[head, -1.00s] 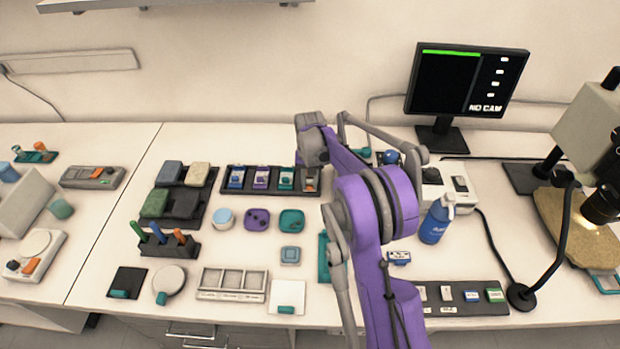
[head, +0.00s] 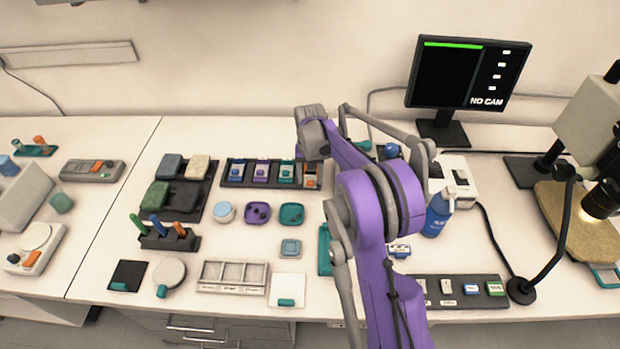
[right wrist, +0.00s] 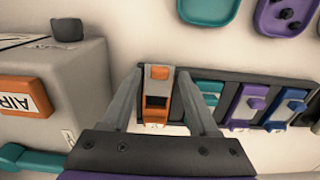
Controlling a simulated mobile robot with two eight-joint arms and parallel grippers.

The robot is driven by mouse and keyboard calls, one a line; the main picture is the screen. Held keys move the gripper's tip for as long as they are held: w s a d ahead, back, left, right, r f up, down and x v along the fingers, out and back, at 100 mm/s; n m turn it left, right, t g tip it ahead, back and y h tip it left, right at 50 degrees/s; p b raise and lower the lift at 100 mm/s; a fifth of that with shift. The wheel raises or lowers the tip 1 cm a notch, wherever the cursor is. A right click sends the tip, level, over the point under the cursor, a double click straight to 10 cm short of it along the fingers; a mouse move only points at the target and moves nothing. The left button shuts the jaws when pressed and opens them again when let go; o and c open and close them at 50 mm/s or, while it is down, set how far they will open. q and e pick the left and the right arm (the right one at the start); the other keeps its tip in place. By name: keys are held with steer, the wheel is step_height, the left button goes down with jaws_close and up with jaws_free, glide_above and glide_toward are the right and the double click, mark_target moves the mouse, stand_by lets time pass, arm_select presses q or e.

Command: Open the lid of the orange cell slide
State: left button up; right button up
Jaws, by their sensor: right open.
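The orange cell slide (head: 311,176) sits at the right end of a dark rack (head: 233,180). In the right wrist view the slide (right wrist: 158,92) shows orange ends and a dark middle. I cannot tell how far its lid is open. My right gripper (head: 313,140) is above the slide; its fingertips are largely hidden in the head view. In the right wrist view the gripper (right wrist: 160,80) is open, with one finger on each side of the slide and no clear grip on it. My left gripper is not in view.
Teal (head: 287,173), purple (head: 262,173) and blue (head: 237,173) slides share the rack. A grey box with an orange label (right wrist: 45,95) stands close beside one finger in the wrist view. A blue bottle (head: 438,214) and monitor (head: 465,75) stand further right.

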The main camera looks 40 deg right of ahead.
mark_target(309, 182)
step_height(309, 182, up, 10)
stand_by(0.4)
stand_by(0.3)
steer(key=s+a+r+n+t+p, duration=0.1)
steer(key=s+a+r+n, duration=0.1)
steer(key=s+a, duration=0.4)
steer(key=s+a+r+n+t+p, duration=0.1)
steer(key=s+a+r+n+t, duration=0.15)
steer(key=s+a, duration=0.45)
steer(key=s+a+f+n+t+p, duration=0.1)
steer(key=s+a+f+n+t, duration=0.1)
steer(key=s+a, duration=0.8)
step_height(309, 182, down, 3)
steer(key=shift+s+a+r+n+p, duration=0.2)
steer(key=shift+s+n+p, duration=0.1)
steer(key=shift+s+n, duration=0.4)
